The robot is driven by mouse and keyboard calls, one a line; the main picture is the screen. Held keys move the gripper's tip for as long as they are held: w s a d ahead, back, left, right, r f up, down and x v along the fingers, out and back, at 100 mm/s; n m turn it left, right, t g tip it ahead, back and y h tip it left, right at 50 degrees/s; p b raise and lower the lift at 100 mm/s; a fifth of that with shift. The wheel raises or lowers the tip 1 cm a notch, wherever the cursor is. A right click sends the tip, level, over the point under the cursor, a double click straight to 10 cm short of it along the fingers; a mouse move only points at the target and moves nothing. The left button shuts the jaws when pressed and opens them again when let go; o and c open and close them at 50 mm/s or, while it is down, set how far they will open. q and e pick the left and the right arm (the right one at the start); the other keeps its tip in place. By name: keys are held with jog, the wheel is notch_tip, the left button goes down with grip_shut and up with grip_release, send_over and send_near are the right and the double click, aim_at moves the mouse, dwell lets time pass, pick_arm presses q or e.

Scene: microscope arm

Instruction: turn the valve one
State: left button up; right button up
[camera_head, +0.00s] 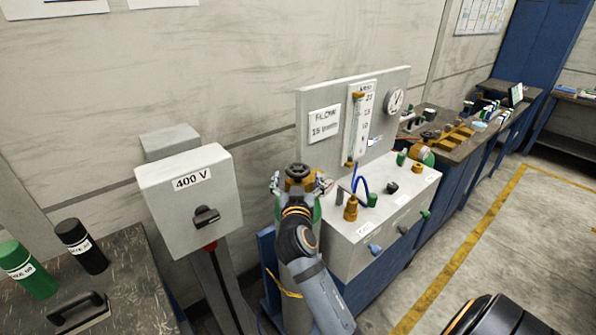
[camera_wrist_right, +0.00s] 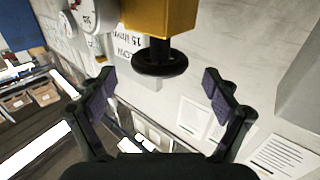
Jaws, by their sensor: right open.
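The valve's black handwheel (camera_head: 298,170) sits on top of a green gas cylinder (camera_head: 317,210), left of the flow panel. In the right wrist view the round black handwheel (camera_wrist_right: 160,58) shows with its yellow brass body (camera_wrist_right: 160,16). My right gripper (camera_head: 300,187) is open at the valve, its fingers spread to either side. In the wrist view the right gripper (camera_wrist_right: 158,79) has clear gaps between both finger pads and the handwheel, and holds nothing. The arm and gripper hide much of the cylinder. My left gripper is not in view.
The flow panel (camera_head: 400,80) and its grey box (camera_head: 345,245) with fittings and blue tube stand close right of the valve. A 400 V switch box (camera_head: 188,205) stands left. A dark table (camera_head: 120,265) holds two bottles. Open floor (camera_head: 480,260) lies right.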

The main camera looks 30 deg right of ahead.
aim_at(298, 177)
jog(key=v, duration=0.3)
jog(key=shift+s+a, duration=0.15)
dwell(0.4)
